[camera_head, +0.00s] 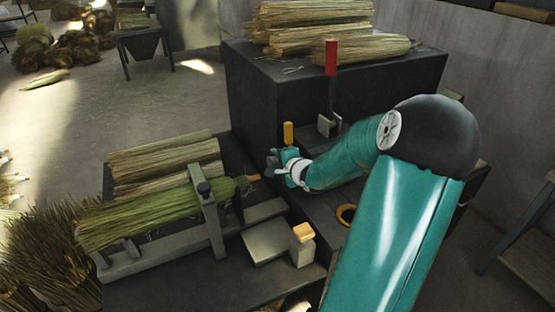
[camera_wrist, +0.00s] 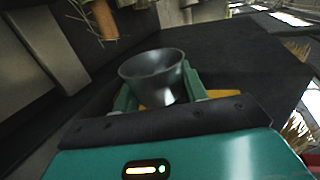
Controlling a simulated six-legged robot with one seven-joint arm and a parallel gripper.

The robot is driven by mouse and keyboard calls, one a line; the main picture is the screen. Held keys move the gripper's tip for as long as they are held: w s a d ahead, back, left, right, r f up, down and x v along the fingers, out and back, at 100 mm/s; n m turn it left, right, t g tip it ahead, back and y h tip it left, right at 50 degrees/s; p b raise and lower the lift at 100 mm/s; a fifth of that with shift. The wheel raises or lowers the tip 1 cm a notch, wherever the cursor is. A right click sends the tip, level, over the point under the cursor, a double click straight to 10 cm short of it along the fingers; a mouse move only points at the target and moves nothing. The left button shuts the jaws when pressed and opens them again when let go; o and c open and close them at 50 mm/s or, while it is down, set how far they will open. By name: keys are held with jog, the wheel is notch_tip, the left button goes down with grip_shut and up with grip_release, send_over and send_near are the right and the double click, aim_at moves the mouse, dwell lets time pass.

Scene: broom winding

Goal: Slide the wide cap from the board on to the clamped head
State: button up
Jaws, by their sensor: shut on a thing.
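My gripper (camera_head: 280,166) is shut on a grey, funnel-shaped metal cap (camera_wrist: 155,78). In the wrist view the cap sits between the two teal fingers, its wide round mouth showing. In the head view my gripper is small and partly hidden by my wrist. The clamped head (camera_head: 135,214) is a green bundle of bristles lying under a grey clamp bar (camera_head: 212,222). Its narrow end with a short brown stub (camera_head: 253,177) points right, toward my gripper. The stub (camera_wrist: 105,20) also shows at the upper left of the wrist view, apart from the cap.
A dark block (camera_head: 265,100) carrying straw bundles (camera_head: 310,30) stands behind. A red handle (camera_head: 331,58) and a yellow handle (camera_head: 288,132) rise near my arm. A grey plate (camera_head: 265,242), a yellow-topped post (camera_head: 303,245) and a yellow ring (camera_head: 346,214) lie in front.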

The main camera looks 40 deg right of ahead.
aim_at(252, 181)
jog(key=f, duration=0.1)
jog(key=w+f, duration=0.1)
jog(key=shift+w+d+f, duration=0.5)
jog(key=shift+w+f, duration=0.45)
jog(key=shift+f, duration=0.35)
jog(key=shift+w+d+f, duration=0.2)
jog(key=shift+w+f, duration=0.45)
jog(key=shift+f, duration=0.3)
jog(key=shift+w+a+f, duration=0.35)
jog(key=shift+w+a, duration=0.2)
jog(key=shift+a, duration=0.7)
jog(key=shift+w+a+f, duration=0.4)
jog(key=shift+w+a, duration=0.2)
jog(key=shift+a, duration=0.65)
jog(key=shift+w+a+f, duration=0.35)
jog(key=shift+w+a, duration=0.2)
jog(key=shift+a, duration=0.7)
jog(key=o, duration=1)
